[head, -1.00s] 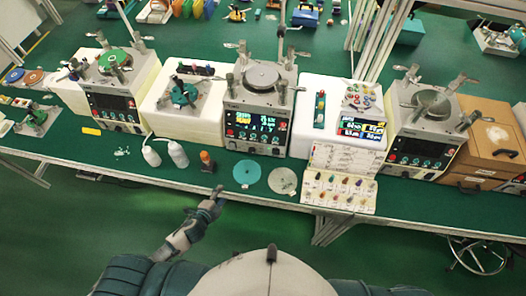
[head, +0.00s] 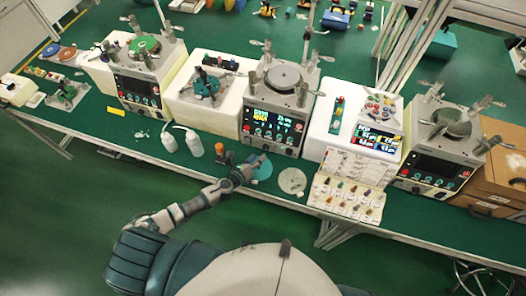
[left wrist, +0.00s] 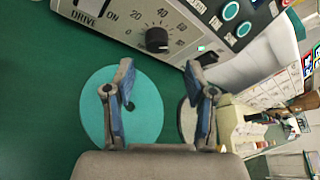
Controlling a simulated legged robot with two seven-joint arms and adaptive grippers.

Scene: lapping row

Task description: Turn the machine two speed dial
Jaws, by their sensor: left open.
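The middle machine (head: 275,118), which I take to be machine two, has a lit screen and a round grey plate on top. In the left wrist view its speed dial (left wrist: 157,40) is a black knob on a grey panel, with numbers around it and "DRIVE" and "ON" lettering to the left. My left gripper (head: 258,163) is in front of this machine, over the teal disc. In the left wrist view the gripper (left wrist: 160,78) is open and empty, its blue-padded fingers spread apart. The dial lies ahead, between and beyond the fingertips, not touched. My right gripper is not in view.
The teal disc (left wrist: 113,122) and a pale disc (head: 292,181) lie flat on the green bench. White bottles (head: 194,142) and an orange-capped bottle (head: 223,155) stand left of the gripper. A card with coloured pieces (head: 346,196) is at the right.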

